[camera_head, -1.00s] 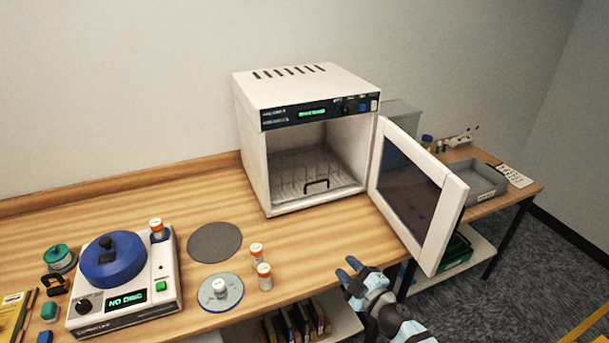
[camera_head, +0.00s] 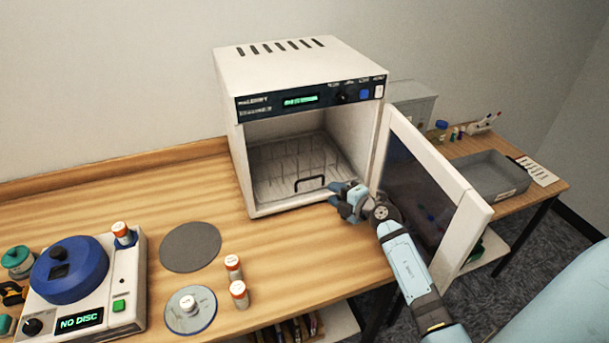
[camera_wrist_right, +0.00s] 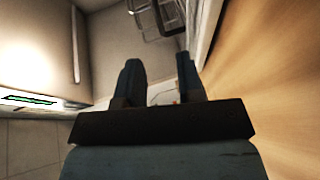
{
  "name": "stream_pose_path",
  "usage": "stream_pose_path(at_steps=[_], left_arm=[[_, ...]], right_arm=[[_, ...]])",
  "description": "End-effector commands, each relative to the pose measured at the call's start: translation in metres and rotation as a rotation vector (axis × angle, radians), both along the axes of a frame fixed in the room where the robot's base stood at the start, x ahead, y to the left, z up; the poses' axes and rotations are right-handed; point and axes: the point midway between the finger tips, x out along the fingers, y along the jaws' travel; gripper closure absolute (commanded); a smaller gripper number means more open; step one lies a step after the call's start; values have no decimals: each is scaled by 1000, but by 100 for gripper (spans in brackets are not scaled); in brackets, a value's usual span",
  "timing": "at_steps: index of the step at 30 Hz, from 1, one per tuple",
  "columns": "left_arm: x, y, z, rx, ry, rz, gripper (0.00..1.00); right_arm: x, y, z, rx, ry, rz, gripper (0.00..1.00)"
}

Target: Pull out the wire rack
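The wire rack (camera_head: 285,172) lies flat inside the white oven-like box (camera_head: 300,77), near its floor. Its dark handle (camera_head: 310,181) stands up at the rack's front edge. The door (camera_head: 430,195) is open and swung to the right. My right gripper (camera_head: 340,192) is in front of the opening, just right of the handle and apart from it. In the right wrist view its two fingers (camera_wrist_right: 159,66) are spread with nothing between them, and part of the rack (camera_wrist_right: 170,12) shows beyond them at the top. My left gripper is in neither view.
The open door stands close to my right forearm. A blue-lidded device (camera_head: 85,290) is farther left. Bare wood lies before the box.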

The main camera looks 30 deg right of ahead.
Motion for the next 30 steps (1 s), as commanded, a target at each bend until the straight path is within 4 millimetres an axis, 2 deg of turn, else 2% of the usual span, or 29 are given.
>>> stream_pose_path(at_steps=[5,12,18,24,30], left_arm=[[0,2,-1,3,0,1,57],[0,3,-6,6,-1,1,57],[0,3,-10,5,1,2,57],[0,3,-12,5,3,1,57],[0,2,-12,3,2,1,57]], right_arm=[[20,3,-3,1,-1,1,66],[67,11,-12,1,-1,1,66],[99,16,-18,0,-1,1,66],[113,19,-21,0,1,1,66],[115,19,-21,0,0,1,66]])
